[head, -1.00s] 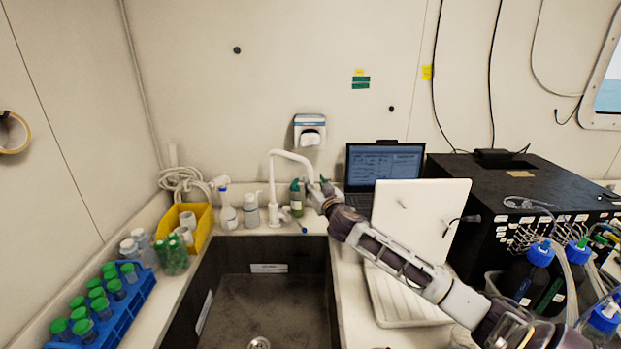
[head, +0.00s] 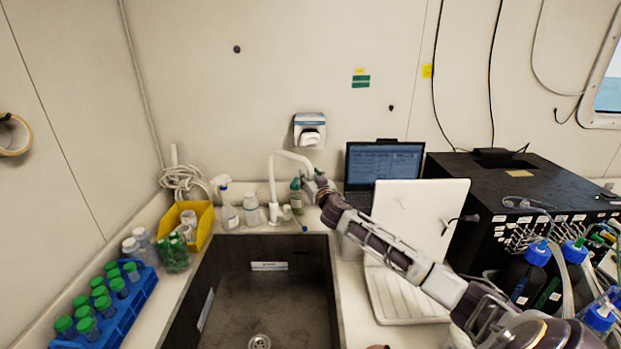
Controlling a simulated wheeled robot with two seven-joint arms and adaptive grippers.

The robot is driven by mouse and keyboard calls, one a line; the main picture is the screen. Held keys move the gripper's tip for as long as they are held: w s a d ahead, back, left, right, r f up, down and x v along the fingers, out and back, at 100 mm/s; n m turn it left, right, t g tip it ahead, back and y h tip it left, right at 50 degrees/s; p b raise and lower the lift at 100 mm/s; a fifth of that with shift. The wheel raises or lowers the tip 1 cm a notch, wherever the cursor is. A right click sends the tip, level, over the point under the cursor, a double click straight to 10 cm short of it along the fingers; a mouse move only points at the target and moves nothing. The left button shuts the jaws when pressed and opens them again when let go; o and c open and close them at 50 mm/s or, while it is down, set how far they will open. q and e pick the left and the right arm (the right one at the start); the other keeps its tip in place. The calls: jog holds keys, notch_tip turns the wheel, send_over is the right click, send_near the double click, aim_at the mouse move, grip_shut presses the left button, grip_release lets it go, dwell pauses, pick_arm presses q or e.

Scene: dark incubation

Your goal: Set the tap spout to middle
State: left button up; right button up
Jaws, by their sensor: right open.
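The white tap (head: 273,190) stands at the back edge of the sink (head: 262,300). Its spout (head: 293,155) arches up and swings to the right, over the counter side rather than over the middle of the basin. My right gripper (head: 312,177) is open at the spout's outer end, close to its tip. The gripper partly covers the spout end, and I cannot tell whether they touch. My left gripper is not in view.
A green-labelled bottle (head: 296,196) stands just behind the tap, with spray and white bottles (head: 251,209) to its left. A laptop (head: 384,162) and a white open-lidded device (head: 420,215) stand right of the sink. A blue tube rack (head: 125,312) lies left.

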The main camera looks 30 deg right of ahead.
grip_shut()
jog(key=shift+a+f, duration=0.1)
jog(key=shift+a, duration=0.1)
dwell(0.6)
